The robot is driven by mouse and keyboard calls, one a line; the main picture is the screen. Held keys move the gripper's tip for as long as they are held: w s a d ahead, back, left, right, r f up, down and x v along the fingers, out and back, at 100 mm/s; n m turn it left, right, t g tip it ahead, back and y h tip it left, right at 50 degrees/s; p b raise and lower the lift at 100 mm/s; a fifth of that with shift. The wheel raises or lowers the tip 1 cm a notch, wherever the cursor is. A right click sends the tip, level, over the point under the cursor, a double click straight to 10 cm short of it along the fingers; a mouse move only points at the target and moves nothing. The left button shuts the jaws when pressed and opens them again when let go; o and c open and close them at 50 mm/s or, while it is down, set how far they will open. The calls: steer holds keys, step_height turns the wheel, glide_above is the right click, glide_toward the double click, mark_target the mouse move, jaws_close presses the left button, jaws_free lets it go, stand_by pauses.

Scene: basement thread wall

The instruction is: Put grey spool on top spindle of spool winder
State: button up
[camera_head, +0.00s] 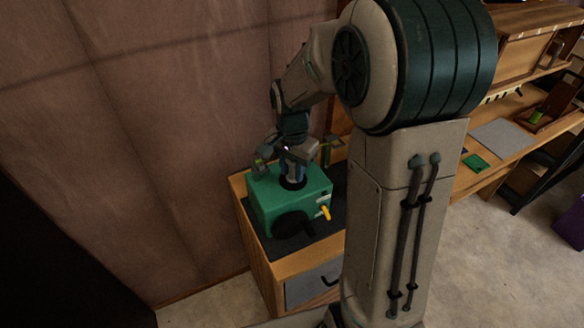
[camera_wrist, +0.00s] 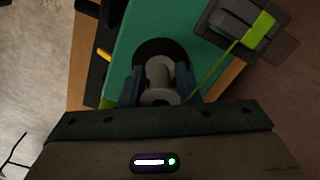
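The spool winder (camera_head: 262,212) is a green box with a black round plate on top, a dark disc on its front and a yellow crank. It also shows in the wrist view (camera_wrist: 205,62). My gripper (camera_head: 293,176) points down over the top plate. In the wrist view its bluish fingers (camera_wrist: 160,86) stand on both sides of the grey spool (camera_wrist: 158,76) and appear to touch its flange. The spool is roughly upright, over the black plate (camera_wrist: 150,47). The spindle is hidden, and I cannot tell whether the spool is around it or above it.
The winder stands on a dark mat (camera_head: 285,246) on a wooden cabinet with a grey drawer (camera_head: 313,284), beside a brown wall. A grey part with a yellow-green piece (camera_wrist: 258,29) sits near the winder. A wooden workbench (camera_head: 478,172) is at right.

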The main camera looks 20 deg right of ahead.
steer(key=o, duration=0.5)
steer(key=shift+r, duration=0.1)
step_height(320, 180, up, 14)
steer(key=shift+f, duration=0.2)
steer(key=s+f+n+t, duration=0.1)
steer(key=s+n, duration=0.2)
steer(key=s, duration=0.2)
steer(key=s+f+n+t, duration=0.1)
steer(key=s+f+n, duration=0.1)
steer(key=s, duration=0.4)
steer(key=s+f+n+t, duration=0.1)
steer(key=s+f+n, duration=0.1)
steer(key=s+n, duration=0.2)
steer(key=shift+s+d+n, duration=0.15)
steer(key=shift+s+n, duration=0.25)
steer(key=shift+s, duration=0.35)
